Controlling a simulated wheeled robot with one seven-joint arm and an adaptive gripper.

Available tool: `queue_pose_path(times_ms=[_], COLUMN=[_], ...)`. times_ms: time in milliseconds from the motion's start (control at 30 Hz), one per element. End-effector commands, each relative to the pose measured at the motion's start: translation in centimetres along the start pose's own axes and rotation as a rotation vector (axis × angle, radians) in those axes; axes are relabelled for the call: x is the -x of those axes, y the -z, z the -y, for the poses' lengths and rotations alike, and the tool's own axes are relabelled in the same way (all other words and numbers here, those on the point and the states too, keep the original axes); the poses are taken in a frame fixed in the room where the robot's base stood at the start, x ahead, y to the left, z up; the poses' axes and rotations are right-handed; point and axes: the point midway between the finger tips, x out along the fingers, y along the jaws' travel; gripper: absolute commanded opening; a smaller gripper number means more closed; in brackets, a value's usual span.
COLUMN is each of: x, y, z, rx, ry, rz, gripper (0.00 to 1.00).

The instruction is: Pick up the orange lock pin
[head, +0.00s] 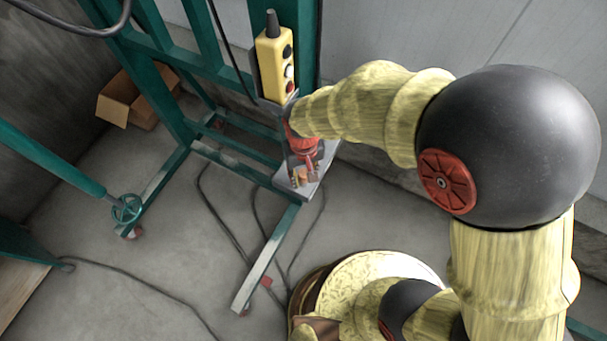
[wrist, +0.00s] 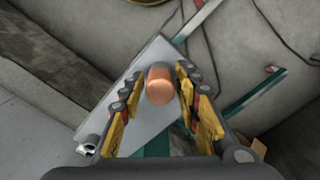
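The orange lock pin (wrist: 160,86) shows in the wrist view as a short copper-orange cylinder standing on a grey metal plate (wrist: 152,60). My gripper (wrist: 158,78) is open, with one yellow-padded finger on each side of the pin. A gap shows between the pin and the left finger, and a smaller one at the right finger. How far down the fingers reach beside the pin is hard to tell. In the head view my gripper (head: 304,172) points down over the small plate (head: 312,188), and I cannot make out the pin clearly there.
The plate is on a green steel frame (head: 185,95). A yellow push-button box (head: 273,60) hangs just above and behind my gripper. Black cables (head: 225,225) lie on the floor. A cardboard box (head: 135,97) and a green handwheel (head: 126,208) are at the left.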

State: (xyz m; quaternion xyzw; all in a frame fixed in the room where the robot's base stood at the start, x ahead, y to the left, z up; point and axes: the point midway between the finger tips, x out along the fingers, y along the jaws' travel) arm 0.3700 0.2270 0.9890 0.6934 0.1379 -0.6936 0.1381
Motion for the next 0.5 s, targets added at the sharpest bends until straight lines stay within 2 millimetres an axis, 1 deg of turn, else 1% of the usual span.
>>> queue_pose_path(times_ms=[67,500], x=[0.01,0.02], y=[0.00,0.01], z=[0.00,0.00], rx=[0.000,0.000], ry=[0.000,0.000], rz=[0.000,0.000], gripper=[0.26,0.01])
